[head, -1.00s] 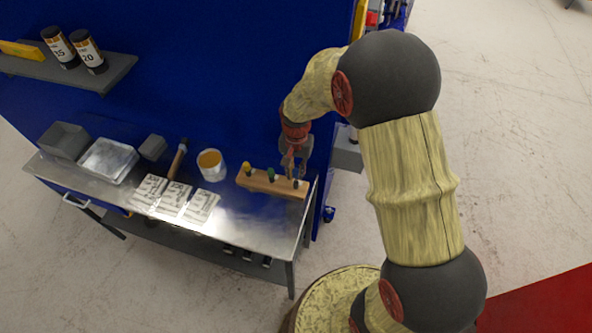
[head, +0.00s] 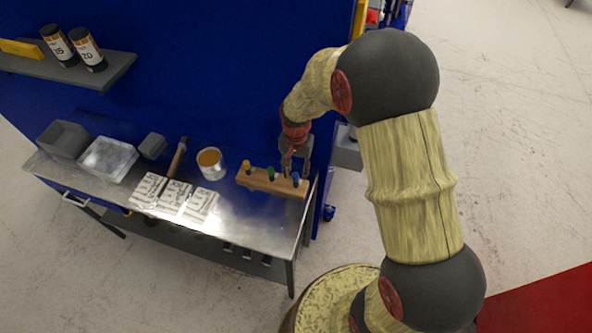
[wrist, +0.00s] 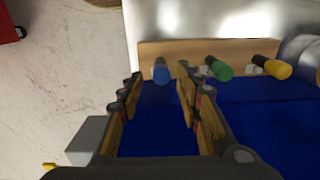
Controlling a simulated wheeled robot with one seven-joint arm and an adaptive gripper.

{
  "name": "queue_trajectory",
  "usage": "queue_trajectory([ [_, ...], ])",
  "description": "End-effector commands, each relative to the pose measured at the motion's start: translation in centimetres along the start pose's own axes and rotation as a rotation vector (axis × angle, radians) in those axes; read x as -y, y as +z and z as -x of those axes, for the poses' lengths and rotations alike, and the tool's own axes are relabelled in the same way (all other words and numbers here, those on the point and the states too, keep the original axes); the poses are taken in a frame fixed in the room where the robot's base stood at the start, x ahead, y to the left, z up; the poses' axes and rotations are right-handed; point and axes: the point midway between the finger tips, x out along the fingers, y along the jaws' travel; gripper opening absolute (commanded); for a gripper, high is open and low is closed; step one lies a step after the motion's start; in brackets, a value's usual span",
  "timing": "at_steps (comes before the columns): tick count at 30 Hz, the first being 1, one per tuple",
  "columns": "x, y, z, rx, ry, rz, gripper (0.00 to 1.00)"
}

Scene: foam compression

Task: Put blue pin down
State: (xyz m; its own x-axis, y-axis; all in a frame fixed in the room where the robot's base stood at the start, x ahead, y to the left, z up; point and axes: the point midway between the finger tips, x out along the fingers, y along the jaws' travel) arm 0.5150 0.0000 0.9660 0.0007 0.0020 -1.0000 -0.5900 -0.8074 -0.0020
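The blue pin (head: 296,178) stands at the right end of the wooden block (head: 258,183), beyond the green pin (head: 270,173) and the yellow pin (head: 247,166). My gripper (head: 296,171) is right at the blue pin. In the wrist view the blue pin (wrist: 161,70) shows between the two spread fingertips of my gripper (wrist: 158,76), with a gap on each side. My gripper is open and holds nothing. The pin's lower end is hidden, so its depth in the block cannot be seen.
The block sits at the right end of the metal bench (head: 235,225). A blue wall (head: 200,80) rises behind.

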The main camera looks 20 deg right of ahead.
Motion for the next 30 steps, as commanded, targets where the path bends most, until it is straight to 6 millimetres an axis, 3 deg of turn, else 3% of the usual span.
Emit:
queue_trajectory([
  [5,0.1,-0.1,2.0,-0.003,-0.002,0.000,0.35],
  [18,0.0,-0.1,10.7,-0.003,-0.002,0.000,0.35],
  [26,0.0,0.0,13.2,-0.004,-0.003,0.003,0.35],
  [30,-0.6,0.9,16.2,-0.037,-0.026,0.047,0.35],
])
